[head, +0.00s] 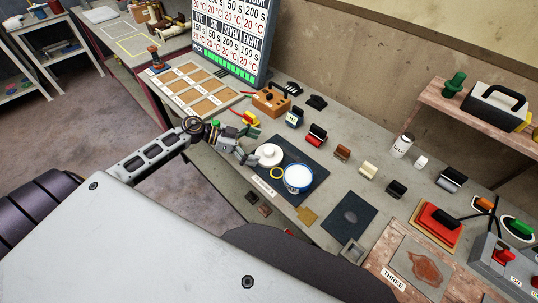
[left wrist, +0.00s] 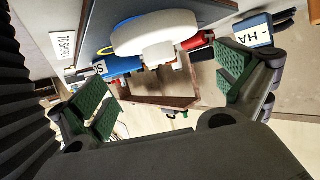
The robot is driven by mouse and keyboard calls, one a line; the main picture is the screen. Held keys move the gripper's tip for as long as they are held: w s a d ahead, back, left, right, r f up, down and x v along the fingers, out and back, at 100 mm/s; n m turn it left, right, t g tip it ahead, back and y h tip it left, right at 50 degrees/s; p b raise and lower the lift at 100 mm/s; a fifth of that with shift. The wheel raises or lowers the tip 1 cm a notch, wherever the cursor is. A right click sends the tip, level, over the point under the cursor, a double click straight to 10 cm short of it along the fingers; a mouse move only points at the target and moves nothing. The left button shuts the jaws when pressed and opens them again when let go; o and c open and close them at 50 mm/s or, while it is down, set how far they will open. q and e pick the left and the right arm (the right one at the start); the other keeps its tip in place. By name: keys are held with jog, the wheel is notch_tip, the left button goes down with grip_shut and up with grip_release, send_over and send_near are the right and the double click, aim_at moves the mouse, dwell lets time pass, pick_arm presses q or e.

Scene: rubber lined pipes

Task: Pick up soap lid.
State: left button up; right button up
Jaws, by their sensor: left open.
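The soap lid (head: 268,156) is a white round disc with a knob, at the left part of a dark mat (head: 318,169) on the bench. A white-topped blue tub (head: 298,178) and a yellow ring (head: 277,173) are close by it. My left gripper (head: 247,149) is just left of the lid, open and empty. In the left wrist view the lid (left wrist: 155,36) shows its knob ahead of and between the spread green-padded fingers (left wrist: 172,92), apart from them. The lid's contact with the mat is hard to tell. My right gripper is out of view.
A wooden block holder (head: 271,101) and dark, red and cream blocks stand behind the mat. A white jar (head: 402,145) is further right. A wooden tray (head: 198,91) and a tall display board (head: 233,35) are at the back left. A second dark mat (head: 349,216) lies in front right.

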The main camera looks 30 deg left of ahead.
aim_at(266, 150)
pick_arm(q)
jog(key=shift+f+x, duration=0.2)
jog(key=shift+x, duration=2.3)
jog(key=shift+w+a+f, duration=0.1)
jog(key=shift+c, duration=0.3)
jog(key=c, duration=0.5)
